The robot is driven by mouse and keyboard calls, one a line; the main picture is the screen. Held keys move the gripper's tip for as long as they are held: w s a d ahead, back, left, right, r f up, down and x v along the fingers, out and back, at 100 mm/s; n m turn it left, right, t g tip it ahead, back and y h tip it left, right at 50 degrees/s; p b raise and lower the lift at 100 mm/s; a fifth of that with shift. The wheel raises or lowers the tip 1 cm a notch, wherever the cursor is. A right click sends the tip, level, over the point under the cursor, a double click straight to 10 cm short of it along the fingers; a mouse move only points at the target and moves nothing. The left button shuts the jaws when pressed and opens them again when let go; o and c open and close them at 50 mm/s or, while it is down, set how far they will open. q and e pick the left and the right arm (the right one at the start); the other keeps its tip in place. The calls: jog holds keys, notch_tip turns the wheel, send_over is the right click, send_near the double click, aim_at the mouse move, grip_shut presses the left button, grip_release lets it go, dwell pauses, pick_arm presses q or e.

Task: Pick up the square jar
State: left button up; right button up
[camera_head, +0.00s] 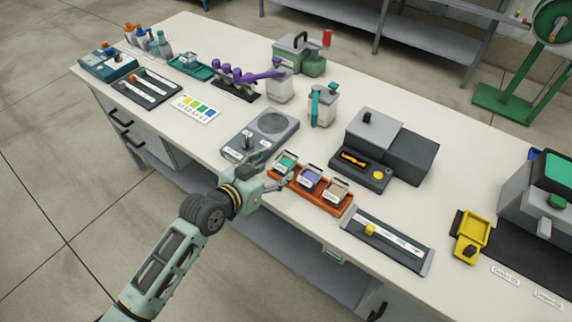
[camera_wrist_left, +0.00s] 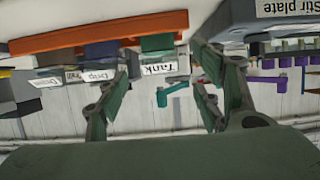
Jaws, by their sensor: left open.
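Three small squarish jars with labels stand in a row in an orange rack (camera_head: 318,200): one green-topped (camera_head: 287,161), one purple-topped (camera_head: 311,178) and one tan-topped (camera_head: 337,190). My left gripper (camera_head: 279,179) is open and empty at the rack's left end, by the green-topped jar. In the left wrist view, which is upside down, the jar labelled "Tank" (camera_wrist_left: 160,44) shows between and beyond the open fingers of the gripper (camera_wrist_left: 160,75). The neighbouring jar labelled "Drip" (camera_wrist_left: 101,52) is beside it. My right gripper is out of view.
A stir plate (camera_head: 262,135) stands just left of the rack. A grey device (camera_head: 375,140) with a yellow button is behind it, and a slide rule-like board (camera_head: 388,238) lies to its right. Two white bottles stand farther back. The bench front edge runs below the rack.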

aim_at(280, 165)
pick_arm(q)
jog(key=x, duration=0.6)
jog(key=shift+w+d+f+p, duration=0.15)
jog(key=shift+w+f+p, duration=0.05)
jog(key=shift+w+p, duration=0.1)
jog(key=shift+s, duration=0.1)
jog(key=shift+c, duration=0.6)
grip_shut()
